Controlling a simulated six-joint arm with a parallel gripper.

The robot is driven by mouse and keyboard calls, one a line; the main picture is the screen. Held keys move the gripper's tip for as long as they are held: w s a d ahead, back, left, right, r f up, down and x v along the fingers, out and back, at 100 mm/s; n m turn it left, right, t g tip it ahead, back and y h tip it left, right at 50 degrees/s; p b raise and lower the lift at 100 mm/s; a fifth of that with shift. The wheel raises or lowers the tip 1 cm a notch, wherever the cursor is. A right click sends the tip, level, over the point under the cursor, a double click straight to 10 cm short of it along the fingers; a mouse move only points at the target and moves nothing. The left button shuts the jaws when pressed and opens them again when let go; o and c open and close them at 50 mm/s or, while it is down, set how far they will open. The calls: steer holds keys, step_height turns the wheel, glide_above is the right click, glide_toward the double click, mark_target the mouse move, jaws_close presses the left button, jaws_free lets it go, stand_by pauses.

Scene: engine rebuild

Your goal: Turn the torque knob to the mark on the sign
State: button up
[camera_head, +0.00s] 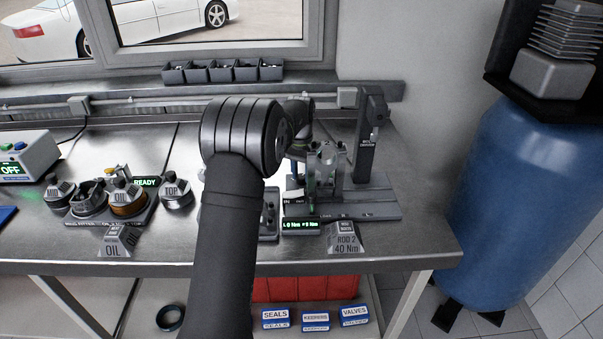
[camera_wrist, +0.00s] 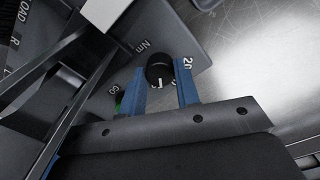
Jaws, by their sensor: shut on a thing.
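The black torque knob (camera_wrist: 158,70) shows in the wrist view, on a grey panel with "Nm" beside it. The sign (camera_head: 346,240) at the table front reads "ROD 2 40 Nm".
A fixture (camera_head: 326,175) with an upright post (camera_head: 369,135) stands right of my arm. A small green display (camera_head: 300,225) is at its front, too small to read surely. Piston parts (camera_head: 125,200) and an "OIL" sign (camera_head: 114,243) are on the left. A blue tank (camera_head: 530,190) stands right.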

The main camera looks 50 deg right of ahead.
mark_target(300, 176)
steer(key=o, duration=1)
steer(key=shift+r, duration=0.15)
steer(key=r, duration=1.7)
steer(key=shift+w+r, duration=0.1)
steer(key=shift+w, duration=0.1)
